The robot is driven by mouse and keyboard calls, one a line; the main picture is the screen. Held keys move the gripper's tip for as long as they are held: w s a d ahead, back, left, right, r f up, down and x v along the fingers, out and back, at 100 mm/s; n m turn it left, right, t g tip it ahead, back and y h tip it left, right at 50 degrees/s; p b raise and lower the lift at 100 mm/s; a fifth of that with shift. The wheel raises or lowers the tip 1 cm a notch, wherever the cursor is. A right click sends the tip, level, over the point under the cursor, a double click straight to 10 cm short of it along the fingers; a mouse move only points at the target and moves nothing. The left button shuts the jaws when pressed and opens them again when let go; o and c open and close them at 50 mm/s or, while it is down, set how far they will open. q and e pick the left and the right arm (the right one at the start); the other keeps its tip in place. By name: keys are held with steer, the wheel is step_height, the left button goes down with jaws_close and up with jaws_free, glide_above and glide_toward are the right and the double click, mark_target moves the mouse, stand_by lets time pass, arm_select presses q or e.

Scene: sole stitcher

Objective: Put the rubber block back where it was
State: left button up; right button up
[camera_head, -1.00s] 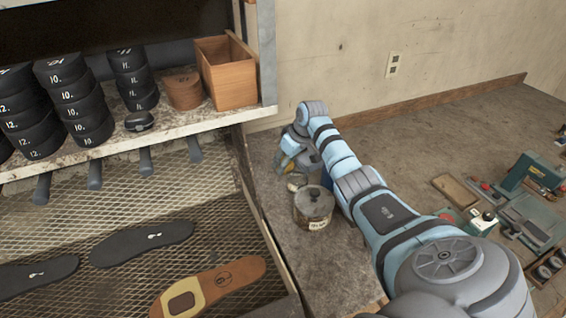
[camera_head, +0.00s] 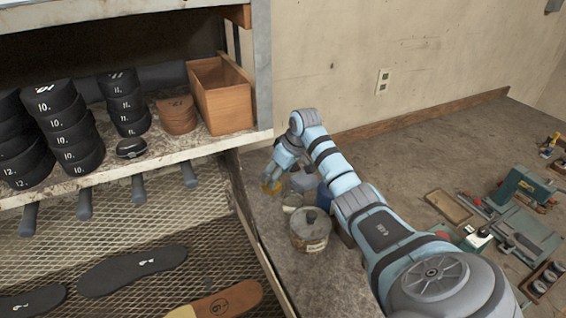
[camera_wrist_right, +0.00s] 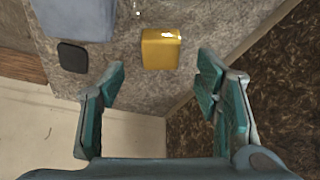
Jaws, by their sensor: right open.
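A yellow block (camera_wrist_right: 160,48) lies on the grey bench top in the right wrist view. It sits just beyond my right gripper's fingertips (camera_wrist_right: 160,75), between their lines and not gripped. The right gripper is open and empty. A small dark, rounded block (camera_wrist_right: 73,57) lies to the left in that view; I cannot tell which one is the rubber block. In the head view my right gripper (camera_head: 279,176) reaches down at the bench's left edge, with a yellow patch (camera_head: 270,187) under it. The gripper partly hides the things there. My left gripper is out of view.
A shelf with stacked black heels (camera_head: 72,130) and a wooden box (camera_head: 222,98) is at left. Tools and a green machine (camera_head: 520,185) are at far right.

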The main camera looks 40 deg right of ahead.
steer(key=v, duration=0.7)
steer(key=shift+s+d, duration=0.1)
